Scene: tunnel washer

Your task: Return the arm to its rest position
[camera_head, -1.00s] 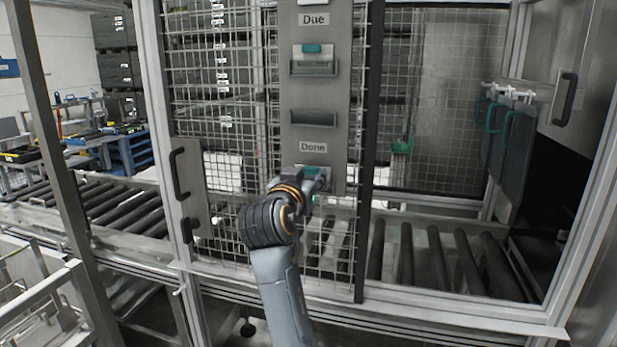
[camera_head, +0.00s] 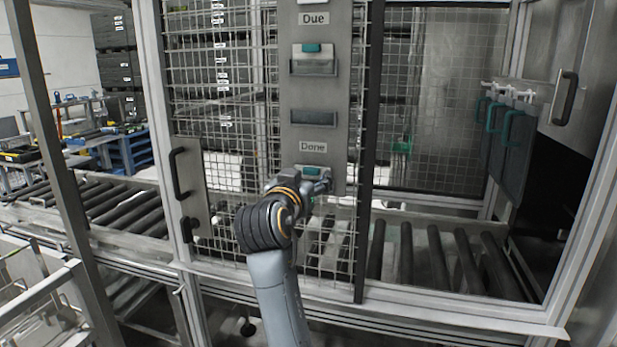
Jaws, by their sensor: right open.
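My right arm rises from the bottom middle of the head view, bent at a dark wrist with orange rings. Its gripper (camera_head: 324,184) is open in front of the lower part of the grey panel (camera_head: 320,133), just below the "Done" label (camera_head: 313,147). A card with a teal top (camera_head: 310,171) shows just above and behind the gripper, in the place under "Done". The wrist hides part of that place. I cannot tell whether the fingers touch the card. My left gripper is not in view.
Another teal-topped card sits in a holder (camera_head: 313,66) under "Due"; an empty slot (camera_head: 313,117) lies below it. Wire mesh and a door with a black handle (camera_head: 179,174) stand left. Rollers (camera_head: 437,258) run behind the frame. Green-handled panels (camera_head: 510,140) hang at right.

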